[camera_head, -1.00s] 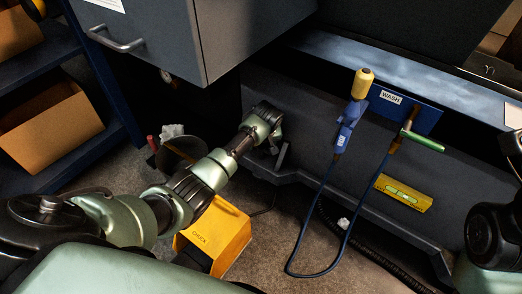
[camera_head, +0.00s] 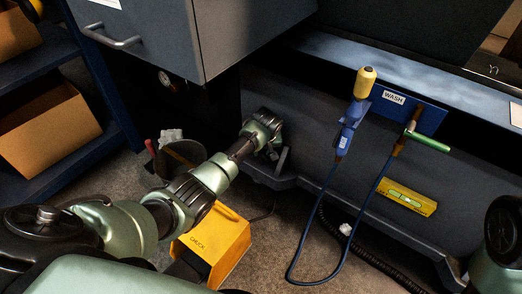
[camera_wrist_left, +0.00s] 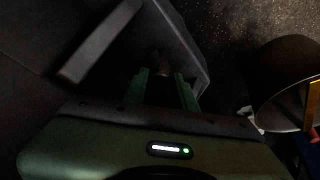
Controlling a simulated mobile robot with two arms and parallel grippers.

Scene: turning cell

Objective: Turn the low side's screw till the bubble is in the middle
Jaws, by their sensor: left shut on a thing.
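A yellow spirit level (camera_head: 406,197) with a green vial sits on the dark machine base, right of the middle in the head view. The bubble's place in the vial is too small to tell. My left gripper (camera_head: 273,146) is down at the machine's foot, by a bracket at the base's lower edge. In the left wrist view its two green fingers (camera_wrist_left: 163,90) are closed around a dim, brownish upright piece (camera_wrist_left: 162,63), seemingly the screw. The screw's head is mostly hidden in shadow. My right gripper is out of view.
A yellow box marked CHUCK (camera_head: 215,246) stands on the floor below my left arm. A blue hose (camera_head: 313,235) loops down from the WASH panel (camera_head: 415,108). A round bin (camera_wrist_left: 290,85) stands right of the gripper in the wrist view. Blue shelving (camera_head: 100,100) is at left.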

